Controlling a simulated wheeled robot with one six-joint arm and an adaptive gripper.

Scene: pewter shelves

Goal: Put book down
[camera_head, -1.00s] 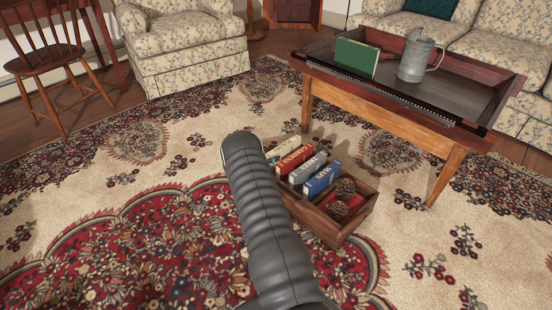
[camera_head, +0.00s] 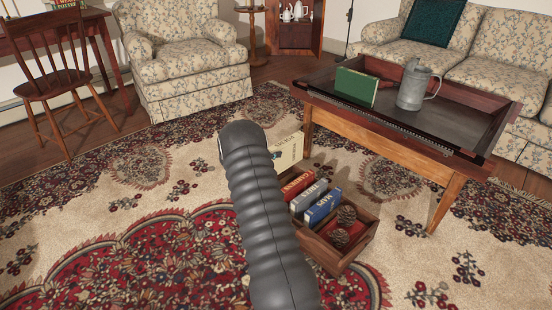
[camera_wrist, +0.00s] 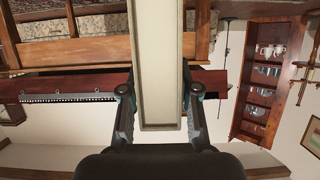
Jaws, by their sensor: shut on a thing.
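A cream book (camera_head: 287,152) shows past the end of my arm, raised above the wooden crate (camera_head: 356,247) on the rug. In the wrist view the cream book (camera_wrist: 160,65) stands between the fingers of my gripper (camera_wrist: 158,93), which are shut on it. In the head view my arm hides the gripper and part of the book. The crate holds a red book (camera_head: 298,185), a grey book (camera_head: 312,195) and a blue book (camera_head: 323,207), all upright.
Two pine cones (camera_head: 346,214) lie in the crate's near end. A wooden table (camera_head: 400,152) behind it carries a green book (camera_head: 356,86) and a metal pitcher (camera_head: 415,86). An armchair (camera_head: 185,60), a chair (camera_head: 58,85) and a sofa (camera_head: 500,45) stand around. Open rug lies to the left.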

